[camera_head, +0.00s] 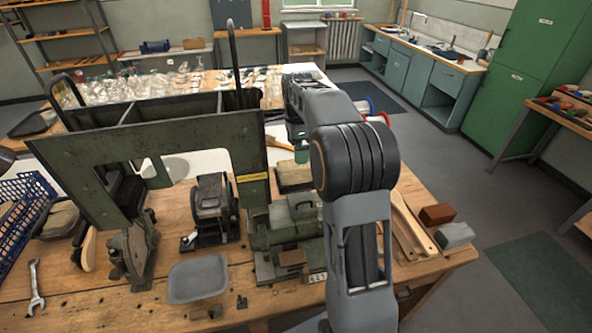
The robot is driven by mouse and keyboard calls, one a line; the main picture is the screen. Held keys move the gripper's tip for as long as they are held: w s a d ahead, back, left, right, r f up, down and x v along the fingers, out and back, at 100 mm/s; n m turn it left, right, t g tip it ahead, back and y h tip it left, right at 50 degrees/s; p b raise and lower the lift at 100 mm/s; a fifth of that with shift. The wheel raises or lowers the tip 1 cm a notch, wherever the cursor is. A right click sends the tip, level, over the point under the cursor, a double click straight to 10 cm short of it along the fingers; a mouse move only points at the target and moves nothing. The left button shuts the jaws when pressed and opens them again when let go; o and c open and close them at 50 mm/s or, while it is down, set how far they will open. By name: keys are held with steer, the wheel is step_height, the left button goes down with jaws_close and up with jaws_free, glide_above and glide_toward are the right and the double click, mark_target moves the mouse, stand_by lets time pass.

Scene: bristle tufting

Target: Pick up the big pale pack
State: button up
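I cannot clearly make out a big pale pack. A pale surface (205,160) shows behind the green machine frame (75,160), partly hidden by it; I cannot tell what it is. My arm rises through the middle of the picture and bends away over the bench. My gripper (301,150) appears at its far end, pointing down near the right of the pale surface. It is small and partly hidden by my arm, so its fingers and anything between them are not clear.
The wooden bench (130,300) holds a grey tray (198,278), a wrench (36,285), a blue basket (25,215) and a green machine (290,230). Brown (437,214) and grey blocks (454,235) lie at its right end. Many glass items stand behind. Floor at right is open.

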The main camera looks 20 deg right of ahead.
mark_target(297, 170)
steer(key=shift+w+f+p, duration=0.1)
steer(key=shift+f+p, duration=0.75)
steer(key=shift+f, duration=3.8)
steer(key=shift+c, duration=0.2)
steer(key=c, duration=1.1)
